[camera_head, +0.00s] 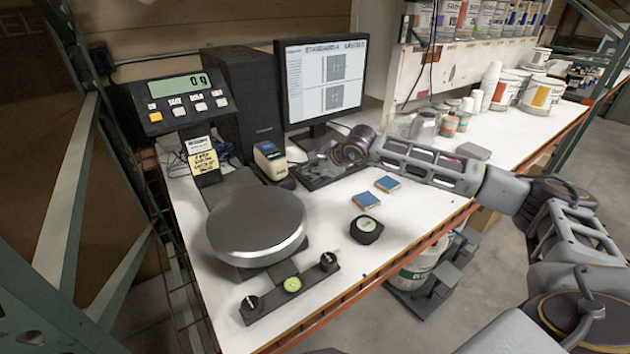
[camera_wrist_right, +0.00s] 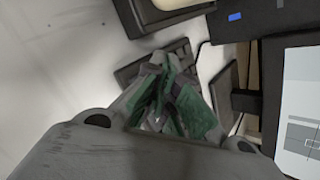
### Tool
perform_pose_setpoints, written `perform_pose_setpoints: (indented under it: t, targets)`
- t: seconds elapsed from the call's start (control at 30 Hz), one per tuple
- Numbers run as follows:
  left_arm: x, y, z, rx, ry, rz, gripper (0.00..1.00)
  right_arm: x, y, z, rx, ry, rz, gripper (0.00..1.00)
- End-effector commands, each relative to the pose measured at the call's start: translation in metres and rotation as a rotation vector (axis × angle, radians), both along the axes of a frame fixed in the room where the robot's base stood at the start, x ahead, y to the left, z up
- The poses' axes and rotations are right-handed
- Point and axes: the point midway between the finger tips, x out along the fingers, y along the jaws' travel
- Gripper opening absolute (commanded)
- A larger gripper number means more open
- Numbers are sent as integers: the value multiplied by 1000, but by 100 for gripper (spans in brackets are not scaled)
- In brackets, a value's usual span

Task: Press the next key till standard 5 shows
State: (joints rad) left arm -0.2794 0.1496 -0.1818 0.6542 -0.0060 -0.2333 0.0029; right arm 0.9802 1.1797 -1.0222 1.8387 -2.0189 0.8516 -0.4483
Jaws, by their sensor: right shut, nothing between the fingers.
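The monitor (camera_head: 322,80) shows a page with two grey pictures; its heading seems to read "STANDARD 4", though the print is small. Part of the lit screen also shows in the right wrist view (camera_wrist_right: 300,110). A dark keyboard (camera_head: 312,181) lies on the bench in front of the monitor; it shows in the right wrist view (camera_wrist_right: 128,73) too. My right gripper (camera_head: 325,156) is over it, shut and empty. In the right wrist view its closed fingertips (camera_wrist_right: 168,62) are over the keys and hide some; I cannot tell whether they touch. My left gripper is out of view.
A label printer (camera_head: 271,160) stands left of the keyboard. A round-pan scale (camera_head: 257,222) reading 0 is at the front left. Two blue pads (camera_head: 366,200) and a black tape-like puck (camera_head: 366,229) lie in front of my right arm. Cans and cups stand at the back right.

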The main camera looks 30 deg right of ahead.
Motion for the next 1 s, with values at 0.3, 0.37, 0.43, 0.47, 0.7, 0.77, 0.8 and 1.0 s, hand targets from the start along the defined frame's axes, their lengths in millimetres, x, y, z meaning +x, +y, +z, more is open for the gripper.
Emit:
perform_pose_setpoints:
  t: [0.3, 0.37, 0.43, 0.47, 0.7, 0.77, 0.8, 1.0]
  targets:
    - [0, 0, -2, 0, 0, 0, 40, 0, 0, -2, 0, 0, 0, 0]
    - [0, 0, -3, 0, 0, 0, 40, 0, 0, -2, 0, 0, 0, 0]
    - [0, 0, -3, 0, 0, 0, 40, 0, 0, -2, 0, 0, 0, 0]
    - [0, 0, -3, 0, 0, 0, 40, 0, 0, -3, 0, 0, 0, 0]
    - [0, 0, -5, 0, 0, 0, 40, 0, 0, -4, 0, 0, 0, 0]
    - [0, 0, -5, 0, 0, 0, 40, 0, 0, -4, 0, 0, 0, 0]
    - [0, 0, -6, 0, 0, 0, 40, 0, 0, -4, 0, 0, 0, 0]
    - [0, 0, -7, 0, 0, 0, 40, 0, 0, -6, 0, 0, 0, 0]
